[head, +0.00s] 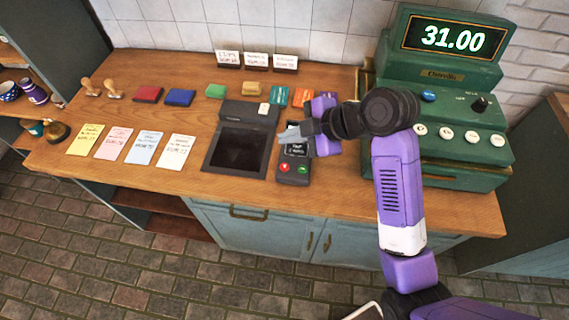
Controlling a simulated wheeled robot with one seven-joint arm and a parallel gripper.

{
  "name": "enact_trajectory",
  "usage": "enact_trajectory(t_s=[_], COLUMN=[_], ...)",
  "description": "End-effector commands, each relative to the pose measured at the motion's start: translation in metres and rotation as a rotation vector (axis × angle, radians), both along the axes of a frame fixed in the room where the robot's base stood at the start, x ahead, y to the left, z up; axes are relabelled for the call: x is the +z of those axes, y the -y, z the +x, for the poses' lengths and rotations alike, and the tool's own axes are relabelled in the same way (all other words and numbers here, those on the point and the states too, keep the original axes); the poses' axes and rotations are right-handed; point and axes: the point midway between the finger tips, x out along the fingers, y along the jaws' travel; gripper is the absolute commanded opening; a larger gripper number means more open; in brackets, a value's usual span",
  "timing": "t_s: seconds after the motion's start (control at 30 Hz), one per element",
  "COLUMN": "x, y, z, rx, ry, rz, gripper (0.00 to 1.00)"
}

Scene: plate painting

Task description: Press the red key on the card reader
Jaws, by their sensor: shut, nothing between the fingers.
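The card reader (293,180) is a small dark handheld unit lying on the wooden counter, left of my arm. Its small screen (296,151) shows white text too small to read for sure. The red key (284,167) is at the lower left of its face, and a green key (303,169) is to the right of it. My gripper (283,136) reaches in from the right, shut and empty, its tips over the top end of the reader. The gripper covers part of the reader's upper end. The red key is in plain view with nothing over it.
A dark square tray pad (237,152) sits just left of the reader. Colored cards and ink pads (180,97) lie farther left. A green cash register (447,136) displaying 31.00 stands at right. The counter's front edge (350,206) is close below the reader.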

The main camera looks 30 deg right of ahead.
Motion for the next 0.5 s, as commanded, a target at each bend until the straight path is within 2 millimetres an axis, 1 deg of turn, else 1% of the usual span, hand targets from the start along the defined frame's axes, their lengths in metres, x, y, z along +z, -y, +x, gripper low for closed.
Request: enact_trajectory(t_s=[0.27, 0.37, 0.5], x=[-0.004, -0.010, -0.024], y=[0.000, 0.000, 0.000], z=[0.000, 0.000, 0.000], rx=[-0.002, -0.002, -0.003], ry=[0.000, 0.000, 0.000], rz=[0.001, 0.001, 0.002], gripper=[0.00, 0.00, 0.00])
